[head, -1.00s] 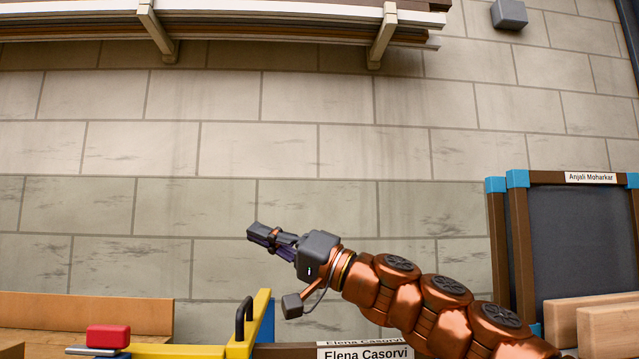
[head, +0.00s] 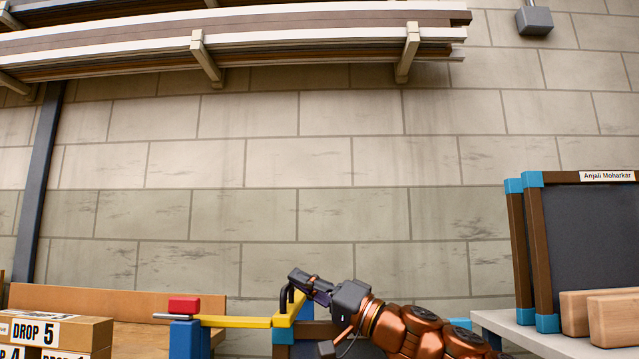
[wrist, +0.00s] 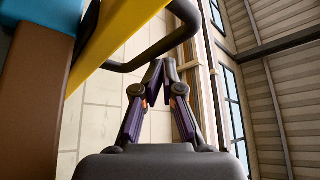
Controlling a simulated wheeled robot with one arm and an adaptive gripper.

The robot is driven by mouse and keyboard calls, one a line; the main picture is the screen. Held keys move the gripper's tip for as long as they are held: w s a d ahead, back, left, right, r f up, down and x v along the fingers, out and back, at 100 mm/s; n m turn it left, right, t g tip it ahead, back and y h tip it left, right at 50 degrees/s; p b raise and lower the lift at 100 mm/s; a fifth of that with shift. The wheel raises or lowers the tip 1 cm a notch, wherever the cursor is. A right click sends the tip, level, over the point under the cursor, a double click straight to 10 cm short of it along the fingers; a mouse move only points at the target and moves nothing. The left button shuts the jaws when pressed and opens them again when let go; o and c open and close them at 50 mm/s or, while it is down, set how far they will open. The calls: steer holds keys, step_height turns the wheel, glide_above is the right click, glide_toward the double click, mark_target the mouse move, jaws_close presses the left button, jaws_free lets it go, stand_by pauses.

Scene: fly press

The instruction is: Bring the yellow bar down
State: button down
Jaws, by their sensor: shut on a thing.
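The yellow bar (head: 235,321) runs level from a blue post on the left. Its right part slants up towards a brown and blue frame. A black loop handle (head: 286,298) stands up from the bar near its right part. My gripper (head: 296,278) is at the top of this handle, reaching in from the right, shut on it. In the wrist view the yellow bar (wrist: 112,42) crosses the upper left, with the black handle (wrist: 178,40) curving out of it. My fingertips (wrist: 158,68) come together at the handle; the exact contact is hard to see.
A red block (head: 183,305) with a grey rod sits on the blue post (head: 186,340). Boxes marked DROP (head: 55,330) stand at the lower left. A dark framed board (head: 585,240) and wooden blocks (head: 600,312) stand at right. Loaded shelf brackets (head: 200,55) hang above.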

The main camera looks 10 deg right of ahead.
steer(key=shift+w+a+f, duration=0.15)
steer(key=shift+a+f, duration=0.05)
steer(key=shift+f, duration=0.3)
steer(key=shift+w+a+f, duration=0.1)
steer(key=shift+a+f, duration=0.05)
steer(key=shift+f, duration=0.3)
steer(key=shift+a, duration=0.1)
steer(key=shift+s, duration=0.1)
steer(key=d+r+v, duration=0.1)
steer(key=v, duration=1.1)
steer(key=shift+d, duration=0.1)
